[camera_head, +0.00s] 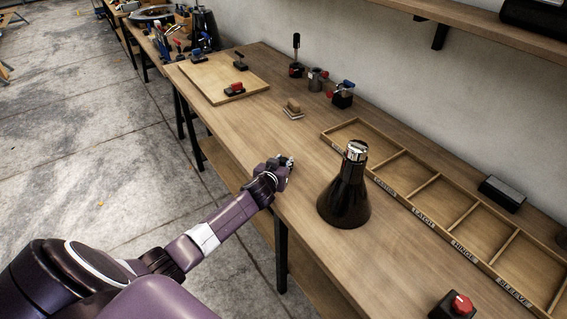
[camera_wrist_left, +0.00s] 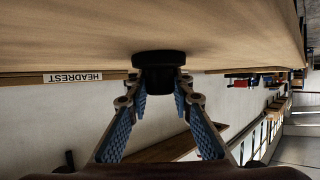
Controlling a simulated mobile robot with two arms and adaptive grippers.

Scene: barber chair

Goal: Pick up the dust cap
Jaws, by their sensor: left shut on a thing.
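The dust cap (camera_wrist_left: 160,62) looks like a small black round piece with a wide flat rim and a narrower body. It shows in the left wrist view, which is upside down, against the wooden workbench top. My left gripper (camera_wrist_left: 160,92) is shut on its narrower body, with one blue-padded finger on each side. In the head view my left gripper (camera_head: 286,164) is low over the front edge of the workbench, and the cap cannot be made out there. I cannot tell whether the cap touches the bench. My right gripper is not in view.
A black cone with a chrome top (camera_head: 345,198) stands right of my left gripper. Behind it is a labelled wooden compartment tray (camera_head: 400,205). A red button box (camera_head: 455,306) is near right.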

